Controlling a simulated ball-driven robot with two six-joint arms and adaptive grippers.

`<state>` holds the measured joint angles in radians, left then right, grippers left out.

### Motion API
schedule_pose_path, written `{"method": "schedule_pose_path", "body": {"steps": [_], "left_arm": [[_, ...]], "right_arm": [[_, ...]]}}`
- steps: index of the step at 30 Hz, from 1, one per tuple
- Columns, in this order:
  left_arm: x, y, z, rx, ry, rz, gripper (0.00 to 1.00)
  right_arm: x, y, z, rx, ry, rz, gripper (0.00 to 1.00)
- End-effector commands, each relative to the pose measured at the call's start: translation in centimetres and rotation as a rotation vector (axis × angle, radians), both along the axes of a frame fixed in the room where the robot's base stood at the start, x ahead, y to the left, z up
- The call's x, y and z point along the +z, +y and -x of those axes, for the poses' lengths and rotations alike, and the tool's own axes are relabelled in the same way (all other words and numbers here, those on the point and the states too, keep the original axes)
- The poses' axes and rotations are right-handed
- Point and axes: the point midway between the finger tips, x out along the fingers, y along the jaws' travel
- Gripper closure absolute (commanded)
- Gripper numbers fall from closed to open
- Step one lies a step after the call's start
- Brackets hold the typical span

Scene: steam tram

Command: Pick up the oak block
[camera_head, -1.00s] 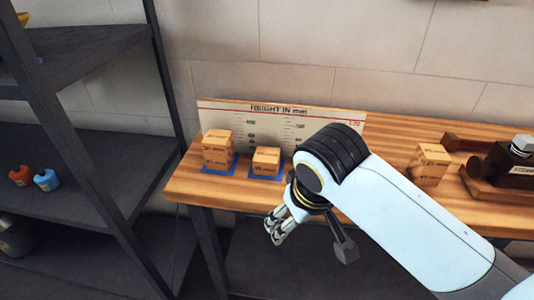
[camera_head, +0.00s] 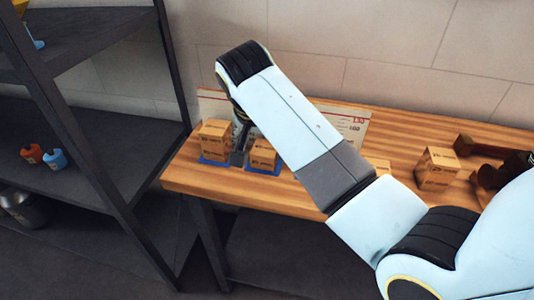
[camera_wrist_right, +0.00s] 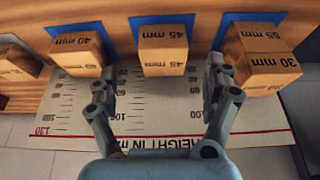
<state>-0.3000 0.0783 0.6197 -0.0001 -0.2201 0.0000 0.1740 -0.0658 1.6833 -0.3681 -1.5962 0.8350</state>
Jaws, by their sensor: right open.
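Several pale wooden blocks stand on the bench; which one is the oak block I cannot tell. In the head view a taller stack (camera_head: 215,140) is at left and a single block (camera_head: 262,155) is beside it, both on blue mats. In the right wrist view the middle block, marked 45 mm (camera_wrist_right: 163,50), lies between my open right fingers (camera_wrist_right: 162,72), beyond their tips. A 40 mm block (camera_wrist_right: 78,50) is left and a 55/30 mm stack (camera_wrist_right: 262,58) right. My right gripper (camera_head: 240,146) is mostly hidden behind its arm in the head view. My left gripper is not in view.
A height board (camera_head: 350,122) stands at the bench's back, against the wall. More blocks (camera_head: 436,168) and a dark tool (camera_head: 490,150) are on the bench (camera_head: 300,195) at right. A dark shelf rack (camera_head: 100,140) stands close at left.

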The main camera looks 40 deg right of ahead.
Motion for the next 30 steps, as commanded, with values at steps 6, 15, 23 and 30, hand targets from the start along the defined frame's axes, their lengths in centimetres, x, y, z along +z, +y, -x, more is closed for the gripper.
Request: {"method": "schedule_pose_path", "body": {"steps": [6, 15, 23, 30], "left_arm": [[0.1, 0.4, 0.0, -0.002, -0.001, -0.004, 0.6], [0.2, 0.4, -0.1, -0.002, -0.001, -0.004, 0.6], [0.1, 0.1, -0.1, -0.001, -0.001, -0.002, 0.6], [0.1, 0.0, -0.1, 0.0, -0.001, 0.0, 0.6]], "right_arm": [[-1.7, -0.6, -0.6, 0.0, 0.0, 0.0, 0.15], [-5.6, -1.9, -2.0, 0.002, 0.001, 0.0, 0.15], [-5.9, -1.9, -2.1, 0.002, -0.002, -0.001, 0.15], [-5.9, -1.9, -2.1, 0.002, -0.001, -0.001, 0.44]]}}
